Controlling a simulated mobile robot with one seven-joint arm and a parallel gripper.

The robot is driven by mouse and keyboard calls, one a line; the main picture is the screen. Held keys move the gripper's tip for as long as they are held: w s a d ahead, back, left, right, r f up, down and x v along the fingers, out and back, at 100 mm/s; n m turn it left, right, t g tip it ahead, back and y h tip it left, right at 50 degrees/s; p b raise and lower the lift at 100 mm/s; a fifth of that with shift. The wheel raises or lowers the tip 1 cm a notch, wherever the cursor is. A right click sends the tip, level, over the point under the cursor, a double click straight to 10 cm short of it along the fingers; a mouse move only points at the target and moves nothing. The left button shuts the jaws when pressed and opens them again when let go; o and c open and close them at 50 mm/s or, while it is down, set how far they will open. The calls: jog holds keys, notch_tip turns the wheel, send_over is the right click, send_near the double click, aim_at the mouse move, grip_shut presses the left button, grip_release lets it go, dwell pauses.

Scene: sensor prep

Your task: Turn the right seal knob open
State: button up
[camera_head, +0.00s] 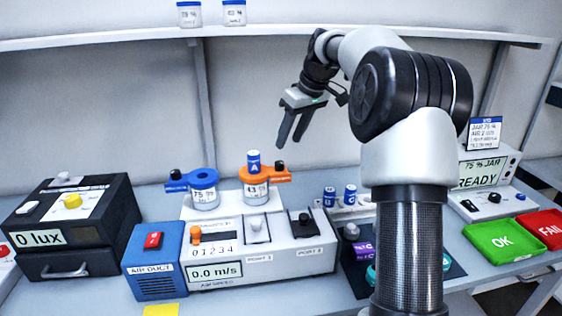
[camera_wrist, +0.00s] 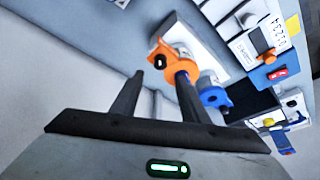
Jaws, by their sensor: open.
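The right jar (camera_head: 257,191), labelled 43, stands on the white test unit with an orange collar (camera_head: 273,175). A black knob (camera_head: 280,167) sits at the right end of this collar. A small blue-and-white sensor marked A (camera_head: 254,161) stands upright on top. My gripper (camera_head: 289,142) is open and empty, with its fingers pointing down, above the orange collar's knob and apart from it. In the wrist view, the orange collar (camera_wrist: 178,54) and its dark knob (camera_wrist: 159,62) show beyond the fingertips (camera_wrist: 160,75). One finger partly covers the jar area.
The left jar (camera_head: 204,198), labelled 75, has a blue collar (camera_head: 190,180) with its own black knob (camera_head: 175,174). Two blue-capped sensors (camera_head: 340,194) stand to the right. The white test unit (camera_head: 290,265) fills the middle. A dark lux box (camera_head: 75,225) stands left.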

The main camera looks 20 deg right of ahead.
aim_at(279, 162)
jog(key=x, duration=0.8)
jog(key=shift+w+f+b, duration=0.15)
jog(key=shift+f+b, duration=0.2)
jog(key=shift+b, duration=0.05)
grip_shut()
